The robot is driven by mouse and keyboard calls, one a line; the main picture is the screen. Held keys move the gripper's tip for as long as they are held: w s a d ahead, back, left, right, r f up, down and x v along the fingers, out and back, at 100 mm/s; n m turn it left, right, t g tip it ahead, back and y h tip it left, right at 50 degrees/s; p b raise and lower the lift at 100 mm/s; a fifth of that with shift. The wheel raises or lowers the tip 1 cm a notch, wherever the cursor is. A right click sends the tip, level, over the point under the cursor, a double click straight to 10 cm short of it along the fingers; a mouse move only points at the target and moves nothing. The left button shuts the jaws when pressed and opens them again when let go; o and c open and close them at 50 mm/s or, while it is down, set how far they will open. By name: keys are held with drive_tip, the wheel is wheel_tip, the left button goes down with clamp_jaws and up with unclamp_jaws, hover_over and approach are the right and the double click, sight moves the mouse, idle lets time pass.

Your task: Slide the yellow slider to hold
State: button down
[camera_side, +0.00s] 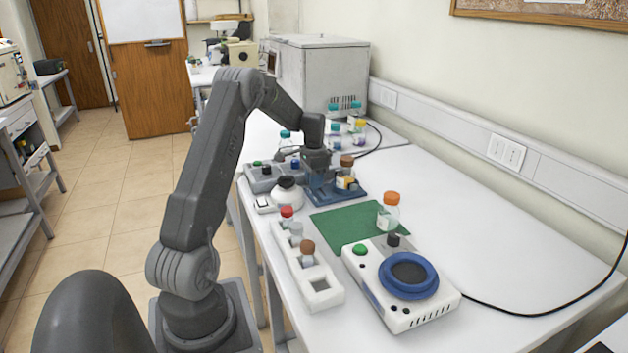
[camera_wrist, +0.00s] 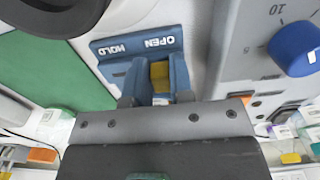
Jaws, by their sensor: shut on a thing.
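The blue fixture (camera_wrist: 110,46) carries the white words HOLD on the left and OPEN on the right in the wrist view. The yellow slider (camera_wrist: 160,74) shows below the word OPEN. My gripper (camera_wrist: 157,92) is shut on the yellow slider, with a finger on each side of it. In the side view my gripper (camera_side: 317,168) reaches down over the blue fixture (camera_side: 322,197), beside a brown-capped bottle (camera_side: 346,174) standing there. The slider is hidden in the side view.
A grey device with a blue knob (camera_wrist: 295,48) is close on the right in the wrist view. A green mat (camera_side: 345,229), a white rack (camera_side: 306,272) with vials, a white flask (camera_side: 287,194) and a blue-ringed device (camera_side: 403,310) stand nearer. The bench's right side is clear.

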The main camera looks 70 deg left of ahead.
sight(321, 196)
drive_tip(key=shift+d, duration=2.65)
drive_tip(key=c, duration=1)
unclamp_jaws()
wheel_tip(321, 196, up, 14)
